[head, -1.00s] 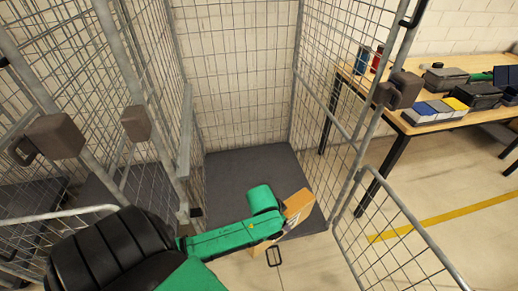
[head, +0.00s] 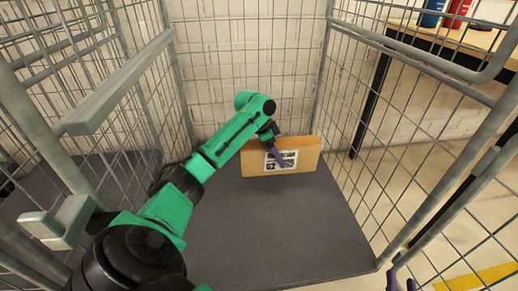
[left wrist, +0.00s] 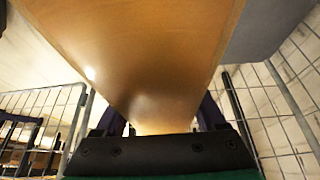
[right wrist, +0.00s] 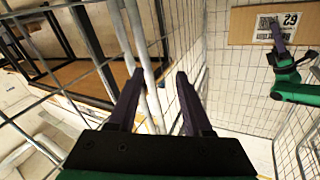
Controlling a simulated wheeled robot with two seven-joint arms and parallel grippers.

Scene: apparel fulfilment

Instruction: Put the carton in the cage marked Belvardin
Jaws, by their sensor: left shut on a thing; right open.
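The carton (head: 308,157), a flat brown box with a black-and-white label, stands upright inside the cage near its back wall. I cannot tell whether its lower edge touches the cage's dark grey floor (head: 290,235). My left gripper (head: 276,157) is shut on the carton; the carton fills much of the left wrist view (left wrist: 130,50). The right wrist view shows the carton (right wrist: 290,26) at the upper right. My right gripper (right wrist: 159,78) is open and empty beside the cage's right mesh side; its fingertips show at the head view's bottom edge. No Belvardin sign is visible.
The cage's mesh sides (head: 410,135) rise left and right of my left arm. Another cage with a grey floor (head: 40,205) stands at the left. A table (head: 470,40) with red and blue containers is beyond the right side. The cage floor's front is clear.

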